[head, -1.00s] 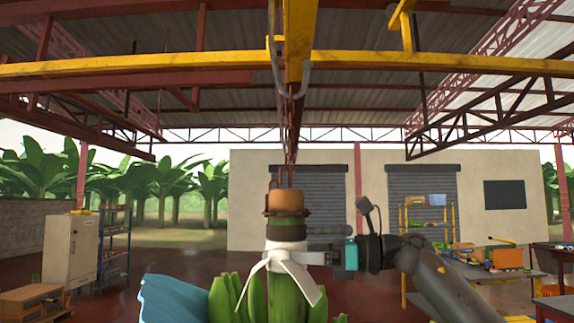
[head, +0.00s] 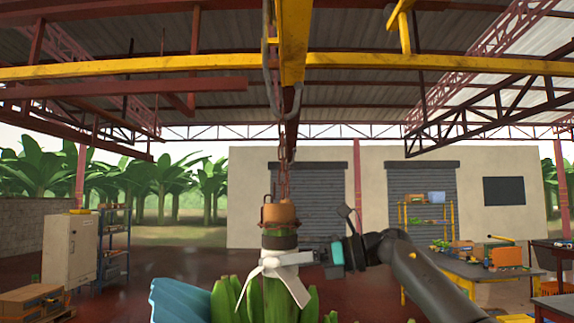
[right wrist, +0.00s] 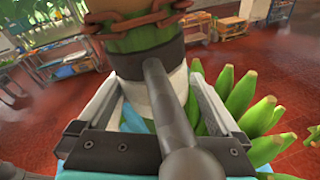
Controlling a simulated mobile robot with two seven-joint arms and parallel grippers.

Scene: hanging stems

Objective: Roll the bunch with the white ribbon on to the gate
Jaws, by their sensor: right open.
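The bunch of green bananas with the white ribbon (head: 270,266) hangs in front of me by its stem, which tilts slightly. A chain with a brown collar (head: 281,212) holds the stem top, below the yellow overhead rail (head: 294,45). My right gripper (head: 306,258) reaches in from the right at ribbon height. In the right wrist view my right gripper (right wrist: 150,110) is open, with a finger on either side of the ribboned stem (right wrist: 172,100). Contact cannot be told. I cannot tell which part of the rail is the gate. My left gripper is not in view.
A blue sheet (head: 178,300) hangs beside the bunch at left. A yellow crossbeam (head: 420,63) spans overhead. A work table (head: 480,268) stands at right, a white cabinet (head: 70,250) at left. The floor between is open.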

